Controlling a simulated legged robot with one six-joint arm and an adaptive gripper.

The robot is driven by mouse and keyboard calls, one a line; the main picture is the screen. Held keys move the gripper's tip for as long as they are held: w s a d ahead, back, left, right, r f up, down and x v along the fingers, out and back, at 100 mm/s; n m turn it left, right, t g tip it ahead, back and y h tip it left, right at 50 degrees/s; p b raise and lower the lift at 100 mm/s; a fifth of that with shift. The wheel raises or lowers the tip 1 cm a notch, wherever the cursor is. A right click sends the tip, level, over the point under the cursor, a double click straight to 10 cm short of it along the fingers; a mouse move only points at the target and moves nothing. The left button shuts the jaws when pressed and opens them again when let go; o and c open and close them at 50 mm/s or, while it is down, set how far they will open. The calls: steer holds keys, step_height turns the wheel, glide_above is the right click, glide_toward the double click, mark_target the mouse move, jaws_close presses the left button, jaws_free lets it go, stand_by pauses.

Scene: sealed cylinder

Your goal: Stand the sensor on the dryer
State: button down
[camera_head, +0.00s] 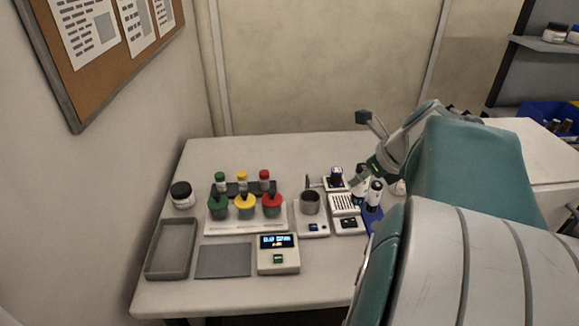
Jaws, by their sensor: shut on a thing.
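The dryer appears to be the small white unit with a slotted top (345,204), right of centre on the table. My gripper (358,184) is just above and behind its right side, angled down to the left. It is shut on a small dark and white cylinder, which seems to be the sensor; the fingers hide much of it, and its contact with anything below cannot be told. Another black and white cylinder (375,193) stands on a blue mat (374,221) to the right, partly hidden by my arm.
A metal cup (310,202) on a white unit stands left of the dryer. Behind is a small unit with a dark cylinder (336,177).

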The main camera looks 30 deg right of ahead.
steer(key=w+d+f, duration=0.2)
steer(key=w+f, duration=0.1)
steer(key=w+d+f, duration=0.2)
steer(key=w+f, duration=0.1)
steer(key=f, duration=0.1)
steer(key=w+d+f, duration=0.3)
steer(key=w+f, duration=0.1)
steer(key=shift+f, duration=0.6)
steer(key=shift+f, duration=0.1)
steer(key=shift+c, duration=1.5)
jaws_free()
steer(key=shift+s, duration=0.1)
steer(key=v, duration=1.2)
